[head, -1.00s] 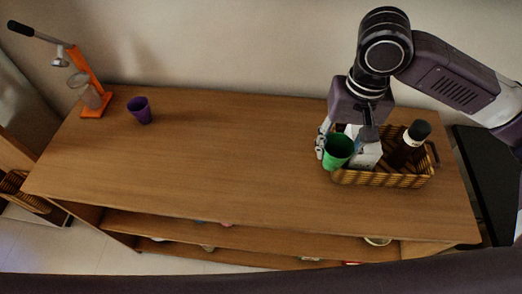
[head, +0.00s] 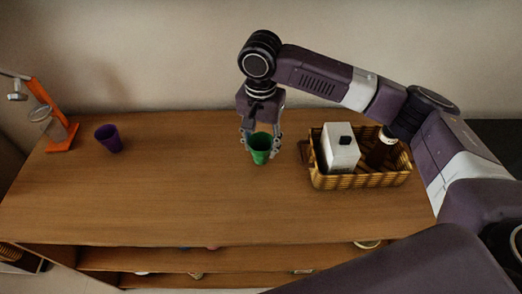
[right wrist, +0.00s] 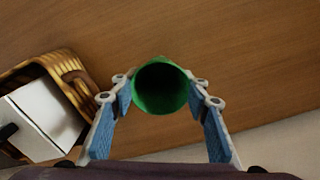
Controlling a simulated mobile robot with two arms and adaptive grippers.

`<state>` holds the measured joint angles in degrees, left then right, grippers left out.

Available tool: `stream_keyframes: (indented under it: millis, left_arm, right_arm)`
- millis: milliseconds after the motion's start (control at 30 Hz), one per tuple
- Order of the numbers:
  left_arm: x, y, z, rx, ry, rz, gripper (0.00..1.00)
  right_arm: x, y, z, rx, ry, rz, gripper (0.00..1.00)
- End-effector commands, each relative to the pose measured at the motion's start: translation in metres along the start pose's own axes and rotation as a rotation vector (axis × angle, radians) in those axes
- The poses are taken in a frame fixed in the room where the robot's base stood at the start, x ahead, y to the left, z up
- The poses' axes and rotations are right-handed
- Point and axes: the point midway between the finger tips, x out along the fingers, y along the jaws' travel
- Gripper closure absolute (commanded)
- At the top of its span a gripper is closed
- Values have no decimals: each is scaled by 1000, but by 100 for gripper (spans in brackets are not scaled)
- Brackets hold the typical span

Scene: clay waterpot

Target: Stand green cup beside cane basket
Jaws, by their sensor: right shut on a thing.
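The green cup (head: 260,150) is upright between the fingers of my right gripper (head: 261,143), to the left of the cane basket (head: 362,180) in the head view. The right gripper is shut on the cup. The right wrist view looks down on the cup's dark open mouth (right wrist: 160,87) between the blue finger pads. The cup is at or just above the wooden table top; I cannot tell whether it touches. A gap of bare wood separates it from the basket, which also shows in the right wrist view (right wrist: 72,72). My left gripper is not in view.
The basket holds a white carton (head: 339,150) and a dark bottle (head: 381,150). A purple cup (head: 109,139) and an orange juicer-like stand (head: 53,115) are at the table's left. The table (head: 190,200) is clear in the middle and front. A wall stands behind.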

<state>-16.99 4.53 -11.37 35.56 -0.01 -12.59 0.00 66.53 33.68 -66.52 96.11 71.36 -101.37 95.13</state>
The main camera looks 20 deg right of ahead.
Motion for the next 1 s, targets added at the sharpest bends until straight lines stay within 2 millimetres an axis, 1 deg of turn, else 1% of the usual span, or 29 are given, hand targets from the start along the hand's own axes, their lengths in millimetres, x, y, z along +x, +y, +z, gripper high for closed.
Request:
stream_keyframes:
  millis: [100, 200, 533, 567, 700, 733, 1000]
  left_arm:
    - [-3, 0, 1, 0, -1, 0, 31]
    - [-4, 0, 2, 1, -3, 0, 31]
    - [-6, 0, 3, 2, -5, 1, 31]
    - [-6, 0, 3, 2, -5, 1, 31]
    - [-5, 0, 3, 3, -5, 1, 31]
    - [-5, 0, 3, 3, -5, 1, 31]
    - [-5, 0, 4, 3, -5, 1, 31]
  right_arm:
    - [18, 2, 0, 1, -2, 5, 81]
    - [29, 1, 0, 0, -1, 3, 81]
    - [32, 1, 1, -1, -1, 1, 81]
    - [33, 1, 0, -1, -1, 1, 57]
    - [33, 1, 0, -1, 0, 1, 42]
    - [33, 1, 0, -1, 0, 1, 40]
    - [32, 0, 0, -1, 0, 1, 40]
